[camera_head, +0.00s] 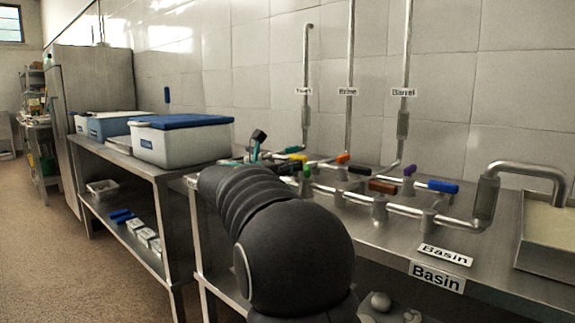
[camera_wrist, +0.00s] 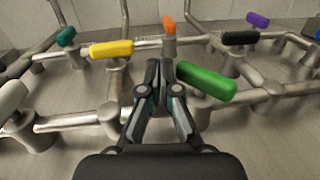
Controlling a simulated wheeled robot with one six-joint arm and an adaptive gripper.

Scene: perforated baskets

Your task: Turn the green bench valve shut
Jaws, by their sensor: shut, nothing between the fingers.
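The green valve handle (camera_wrist: 207,82) shows in the wrist view just right of my gripper (camera_wrist: 162,72). It lies slanted from upper left to lower right, on a pipe stub. My gripper is shut and empty, its fingertips beside the left end of the handle; I cannot tell whether they touch it. In the head view the green handle (camera_head: 307,170) is a small patch behind my arm. My gripper (camera_head: 258,138) shows only in part there, above the bench pipes.
Close around are yellow (camera_wrist: 112,48), orange (camera_wrist: 169,24), black (camera_wrist: 240,38), teal (camera_wrist: 66,36) and purple (camera_wrist: 257,19) handles on metal pipes. A white handle (camera_wrist: 12,97) is at left. A lidded box (camera_head: 180,142) stands left, a basin (camera_head: 548,235) right.

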